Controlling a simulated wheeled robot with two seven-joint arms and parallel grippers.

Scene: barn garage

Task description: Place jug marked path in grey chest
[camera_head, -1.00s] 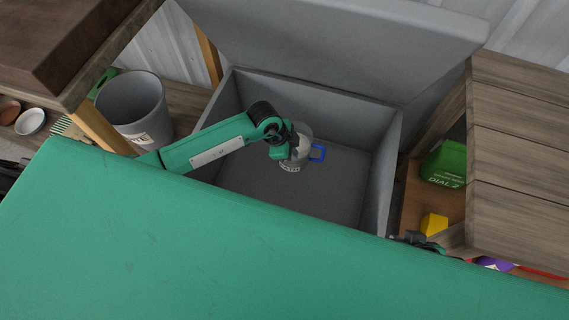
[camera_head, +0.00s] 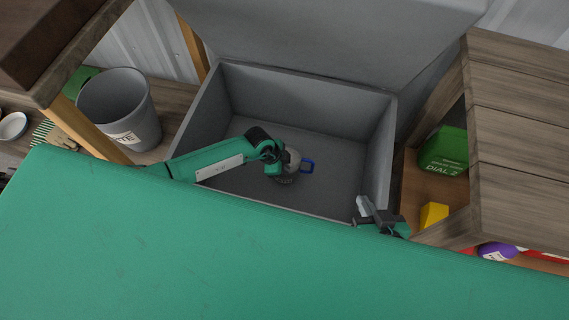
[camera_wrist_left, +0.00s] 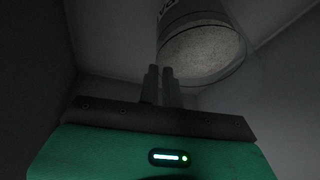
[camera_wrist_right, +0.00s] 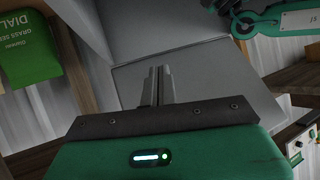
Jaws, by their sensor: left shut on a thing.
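The jug (camera_head: 288,172) is clear with pale contents, a blue handle and a dark label too small to read now. It is inside the open grey chest (camera_head: 384,150), near the middle of its floor; I cannot tell if it touches the floor. My left gripper (camera_head: 283,157) is shut on the jug, partly hiding it. In the left wrist view the jug (camera_wrist_left: 200,45) is just beyond the closed-up fingers (camera_wrist_left: 160,72). My right gripper (camera_head: 362,205) is at the chest's front right corner, fingers together and empty, also in the right wrist view (camera_wrist_right: 158,82).
A grey bucket (camera_head: 120,105) stands left of the chest. A wooden shelf unit (camera_head: 515,130) on the right holds a green box (camera_head: 445,150), a yellow block (camera_head: 433,215) and a purple item (camera_head: 497,251). The chest floor around the jug is clear.

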